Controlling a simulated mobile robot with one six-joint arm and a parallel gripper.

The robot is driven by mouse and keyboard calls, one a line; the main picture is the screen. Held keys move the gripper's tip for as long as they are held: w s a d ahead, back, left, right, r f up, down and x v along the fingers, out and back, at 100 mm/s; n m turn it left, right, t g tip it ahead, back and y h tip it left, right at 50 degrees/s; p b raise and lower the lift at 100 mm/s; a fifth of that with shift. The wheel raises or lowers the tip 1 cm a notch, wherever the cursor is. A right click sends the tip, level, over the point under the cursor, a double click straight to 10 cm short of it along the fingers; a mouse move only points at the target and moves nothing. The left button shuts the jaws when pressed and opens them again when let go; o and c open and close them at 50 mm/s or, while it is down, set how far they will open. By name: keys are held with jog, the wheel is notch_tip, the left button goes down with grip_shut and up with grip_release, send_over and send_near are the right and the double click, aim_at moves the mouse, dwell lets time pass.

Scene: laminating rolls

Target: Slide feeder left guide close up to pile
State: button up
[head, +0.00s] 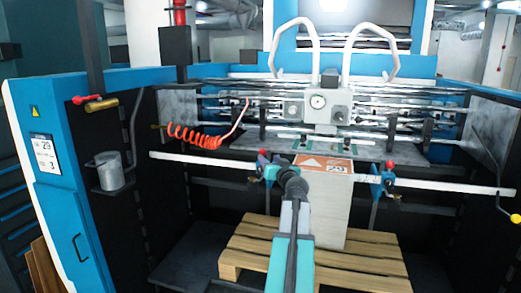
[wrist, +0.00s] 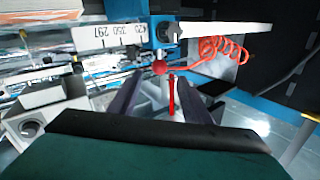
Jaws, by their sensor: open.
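The left guide (head: 270,173) is a small blue block with a red knob on the white rail, left of the pile (head: 328,205). The pile is a tall pale stack with an orange-and-white top sheet marked 29. A gap shows between guide and pile, partly hidden by my arm. My gripper (head: 272,163) is at the left guide. In the wrist view my gripper (wrist: 163,88) is open, with its dark fingers either side of a red knob (wrist: 160,67) and red lever (wrist: 172,95). Contact cannot be told. The guide's blue body (wrist: 160,30) lies just beyond.
The white rail (head: 210,163) crosses the feeder; its scale (wrist: 110,36) reads 420, 350, 297. The right guide (head: 383,180) stands right of the pile. A wooden pallet (head: 250,250) is underneath. A coiled red hose (head: 195,135) hangs left, and a suction head (head: 322,105) is behind.

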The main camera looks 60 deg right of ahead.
aim_at(261, 150)
jog(key=shift+p+x, duration=2.2)
jog(key=shift+x, duration=3.65)
jog(key=shift+p+x, duration=0.3)
jog(key=shift+x, duration=0.45)
jog(key=shift+c, duration=0.4)
grip_shut()
